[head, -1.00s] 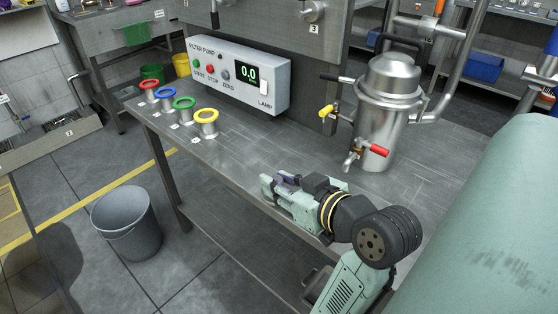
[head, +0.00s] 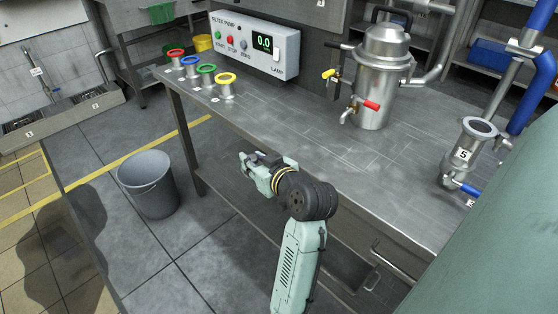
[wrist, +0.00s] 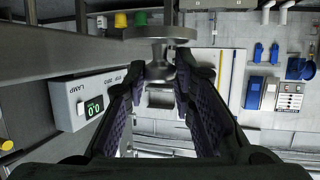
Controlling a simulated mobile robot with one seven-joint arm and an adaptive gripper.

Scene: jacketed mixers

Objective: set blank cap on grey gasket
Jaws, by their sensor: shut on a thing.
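My gripper (head: 251,164) is in front of the steel bench's front edge in the head view, pointing left. In the wrist view my gripper (wrist: 160,76) is shut on the stem of a metal piece with a flat round disc, which looks like the blank cap (wrist: 160,33). The cap cannot be made out clearly in the head view. A short steel pipe marked 5 stands at the bench's right end.
The steel bench (head: 310,120) carries red, blue, green and yellow-ringed stubs (head: 225,86), a filter pump box (head: 252,50) and a steel vessel (head: 382,80) with coloured handles. Blue-handled piping (head: 525,80) rises behind the pipe. A grey bucket (head: 150,183) stands on the floor.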

